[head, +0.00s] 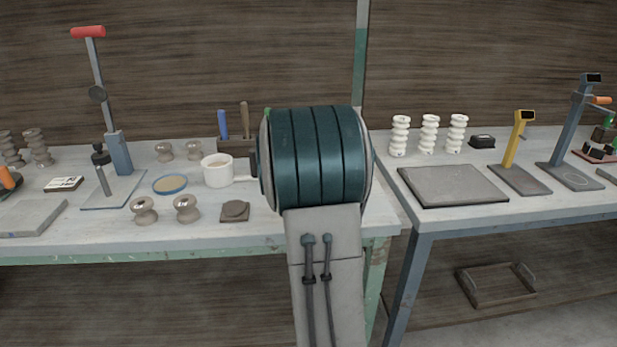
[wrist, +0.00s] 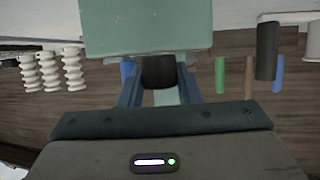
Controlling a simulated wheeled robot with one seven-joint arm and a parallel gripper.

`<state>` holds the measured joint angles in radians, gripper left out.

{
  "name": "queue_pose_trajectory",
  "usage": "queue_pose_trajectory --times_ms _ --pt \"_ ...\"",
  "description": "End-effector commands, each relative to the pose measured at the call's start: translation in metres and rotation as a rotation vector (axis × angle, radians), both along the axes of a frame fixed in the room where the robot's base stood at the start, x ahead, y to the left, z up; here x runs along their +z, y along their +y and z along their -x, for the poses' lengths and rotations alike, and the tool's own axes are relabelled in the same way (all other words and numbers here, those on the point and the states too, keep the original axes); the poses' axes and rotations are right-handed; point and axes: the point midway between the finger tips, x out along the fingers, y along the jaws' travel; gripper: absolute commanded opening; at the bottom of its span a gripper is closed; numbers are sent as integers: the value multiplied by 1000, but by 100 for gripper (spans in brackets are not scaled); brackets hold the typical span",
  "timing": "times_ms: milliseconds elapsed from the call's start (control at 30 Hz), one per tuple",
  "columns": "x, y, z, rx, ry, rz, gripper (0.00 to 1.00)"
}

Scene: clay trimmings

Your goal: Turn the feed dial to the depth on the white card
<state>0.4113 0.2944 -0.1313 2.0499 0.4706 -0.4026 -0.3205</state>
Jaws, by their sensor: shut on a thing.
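In the wrist view, a dark round knob (wrist: 158,72), seemingly the feed dial, sits against a green block (wrist: 148,25). The two blue fingers of my gripper (wrist: 158,82) stand on either side of it, and my gripper is shut on it. Any scale or pointer on the dial is not visible. In the head view, my own arm hides my gripper and the dial. A small white card (head: 64,183) with dark print lies on the left bench; its print is too small to read.
The left bench holds a red-handled press (head: 118,150), a white mug (head: 217,170) and brown spools (head: 144,210). The right bench has white ribbed pieces (head: 429,134), a dark mat (head: 452,185) and a yellow stand (head: 517,140). A tray (head: 496,285) lies below.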

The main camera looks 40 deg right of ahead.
Motion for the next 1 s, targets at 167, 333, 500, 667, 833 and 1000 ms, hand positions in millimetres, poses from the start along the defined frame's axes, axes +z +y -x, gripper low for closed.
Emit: queue_pose_trajectory --times_ms 167,333,500,667,833,1000 --pt "2 -3 1 -6 -3 4 8" --pt "1 -3 1 -5 -3 4 39" --pt "1 0 0 -1 -1 3 39" --pt "1 2 1 1 -1 2 39" --pt "8 12 11 2 -3 1 39" --pt "21 31 32 3 -3 1 39"
